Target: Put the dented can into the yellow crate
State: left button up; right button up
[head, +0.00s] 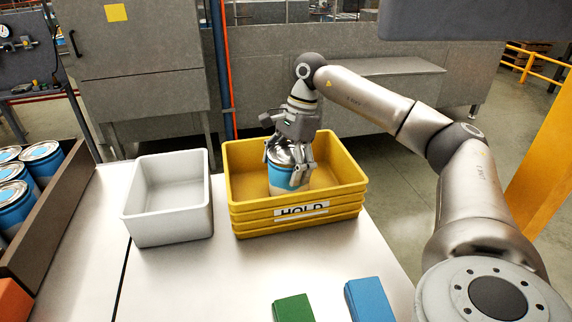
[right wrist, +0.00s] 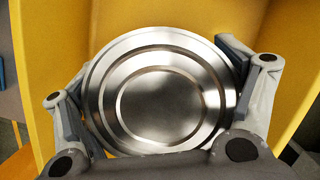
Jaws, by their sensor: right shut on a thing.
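A blue and cream can (head: 286,171) with a silver lid is inside the yellow crate (head: 298,222), whose front label reads HOLD. My right gripper (head: 290,157) reaches down from above with its fingers on both sides of the can. In the right wrist view the round metal lid (right wrist: 160,97) fills the space between the two fingers, with yellow crate walls around it. The can looks upright. I cannot see a dent from here, and its base is partly hidden by the crate's front wall. My left gripper is not in view.
An empty white bin (head: 168,209) stands left of the crate. Several blue cans (head: 14,205) sit in a brown tray (head: 62,190) at the far left. A green block (head: 293,308) and a blue block (head: 369,300) lie near the front. The table's middle is clear.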

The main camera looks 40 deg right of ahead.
jog(key=o, duration=1)
notch_tip(320, 180, up, 11)
jog(key=p, duration=0.8)
jog(key=shift+f, duration=0.2)
jog(key=shift+f, duration=0.1)
